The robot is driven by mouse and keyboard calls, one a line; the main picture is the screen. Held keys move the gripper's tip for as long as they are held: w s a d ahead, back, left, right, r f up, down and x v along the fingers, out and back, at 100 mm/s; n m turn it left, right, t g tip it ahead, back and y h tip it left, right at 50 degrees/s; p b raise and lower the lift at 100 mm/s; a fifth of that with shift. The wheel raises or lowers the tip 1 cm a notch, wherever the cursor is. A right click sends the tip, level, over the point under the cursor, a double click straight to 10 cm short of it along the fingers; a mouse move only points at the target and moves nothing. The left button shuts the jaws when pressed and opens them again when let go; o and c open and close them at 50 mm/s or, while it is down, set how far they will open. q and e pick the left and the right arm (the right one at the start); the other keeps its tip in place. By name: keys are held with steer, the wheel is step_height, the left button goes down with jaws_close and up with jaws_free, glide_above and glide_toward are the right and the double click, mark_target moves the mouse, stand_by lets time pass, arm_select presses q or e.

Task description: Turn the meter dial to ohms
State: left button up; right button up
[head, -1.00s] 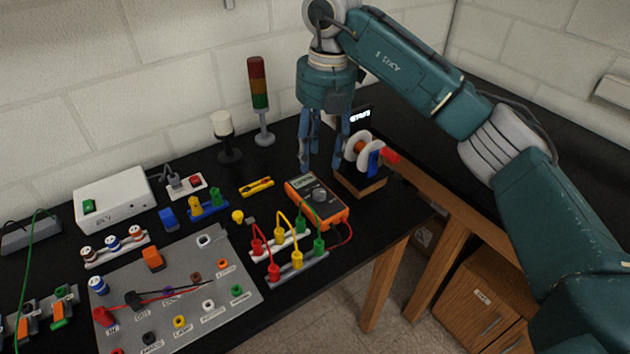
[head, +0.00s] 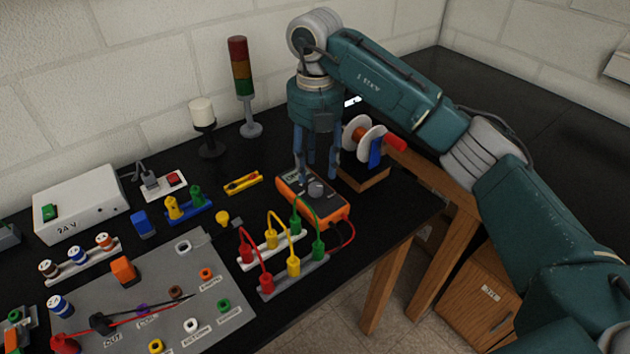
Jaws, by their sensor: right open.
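The orange meter (head: 331,211) lies on the black bench near its front right edge, with its display at the far end partly hidden. Its grey dial (head: 316,188) shows in the middle of its face; the dial's setting is too small to read. My right gripper (head: 318,175) points down over the meter with its blue-grey fingers apart, around or just above the dial. I cannot tell whether the fingers touch it. My left gripper is not in view.
Red, yellow and green leads (head: 270,240) arch over plug strips in front of the meter. A spool stand (head: 366,178) sits close to its right. A yellow tool (head: 243,183) and a stack light (head: 243,85) are to the left. Bare bench lies between.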

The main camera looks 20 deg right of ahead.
mark_target(315, 187)
step_height(315, 187, down, 6)
steer(key=shift+w+f+p, duration=0.1)
steer(key=shift+p, duration=0.45)
jaws_close()
